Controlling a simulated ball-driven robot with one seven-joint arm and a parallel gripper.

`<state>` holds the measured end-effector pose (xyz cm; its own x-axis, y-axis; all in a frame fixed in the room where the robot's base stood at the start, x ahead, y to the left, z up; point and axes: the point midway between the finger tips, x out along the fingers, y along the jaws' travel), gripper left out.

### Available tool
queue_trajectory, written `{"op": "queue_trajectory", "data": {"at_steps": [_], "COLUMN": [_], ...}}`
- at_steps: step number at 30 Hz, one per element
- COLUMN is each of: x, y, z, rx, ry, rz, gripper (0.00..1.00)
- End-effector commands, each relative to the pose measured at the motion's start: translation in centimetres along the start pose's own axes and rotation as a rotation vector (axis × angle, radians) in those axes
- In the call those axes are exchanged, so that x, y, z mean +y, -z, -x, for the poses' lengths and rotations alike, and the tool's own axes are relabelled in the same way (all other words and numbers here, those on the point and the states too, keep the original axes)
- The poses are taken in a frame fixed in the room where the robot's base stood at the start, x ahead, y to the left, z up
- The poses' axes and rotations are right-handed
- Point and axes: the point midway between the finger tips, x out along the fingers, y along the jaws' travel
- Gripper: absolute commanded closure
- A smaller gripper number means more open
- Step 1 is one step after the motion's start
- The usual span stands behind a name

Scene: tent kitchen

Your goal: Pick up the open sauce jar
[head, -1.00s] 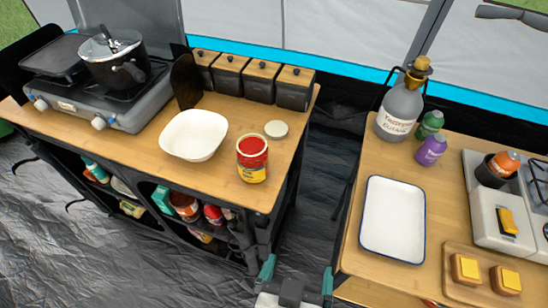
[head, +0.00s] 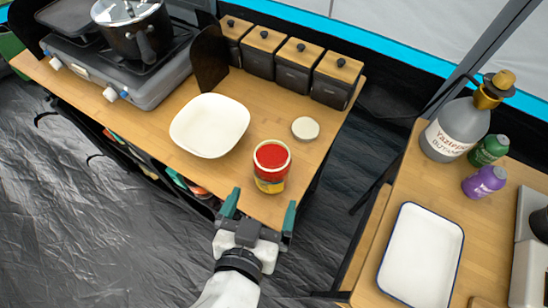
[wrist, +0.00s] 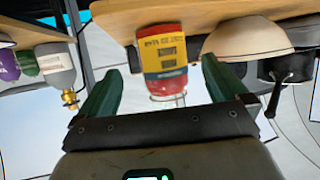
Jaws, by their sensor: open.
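The open sauce jar (head: 271,166) stands upright near the front right corner of the left table, with red sauce showing at its top. Its round lid (head: 305,128) lies on the table behind it to the right. My gripper (head: 258,214) is open and empty at the table's front edge, just in front of the jar, with its green fingers pointing towards it. In the wrist view the jar (wrist: 164,60) appears upside down, beyond and roughly between the two open fingers (wrist: 158,85), not held.
A white bowl (head: 209,125) stands left of the jar. Several dark canisters with wooden lids (head: 274,58) line the back. A stove with a pot (head: 135,30) is at the far left. A white tray (head: 421,256) lies on the right table, across a gap.

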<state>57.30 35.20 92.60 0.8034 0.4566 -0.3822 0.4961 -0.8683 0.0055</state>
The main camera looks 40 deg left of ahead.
Motion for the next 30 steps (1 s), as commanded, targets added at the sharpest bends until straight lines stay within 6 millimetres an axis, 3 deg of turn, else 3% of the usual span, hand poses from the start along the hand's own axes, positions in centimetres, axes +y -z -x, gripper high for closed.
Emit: {"op": "queue_trajectory", "data": {"at_steps": [3, 11, 17, 21, 30], "x": [0.0, 0.0, -0.2, -0.2, -0.1], "y": [0.2, 0.5, 1.9, 1.5, 1.5], "z": [-1.8, -3.6, -6.2, -7.9, -8.4], "rx": [0.001, 0.0, 0.001, -0.001, -0.001], "ry": [-0.001, -0.001, 0.0, 0.0, 0.001], "rz": [0.0, -0.001, -0.001, 0.001, 0.0], "gripper": [0.0, 0.0, 0.0, 0.0, 0.0]}}
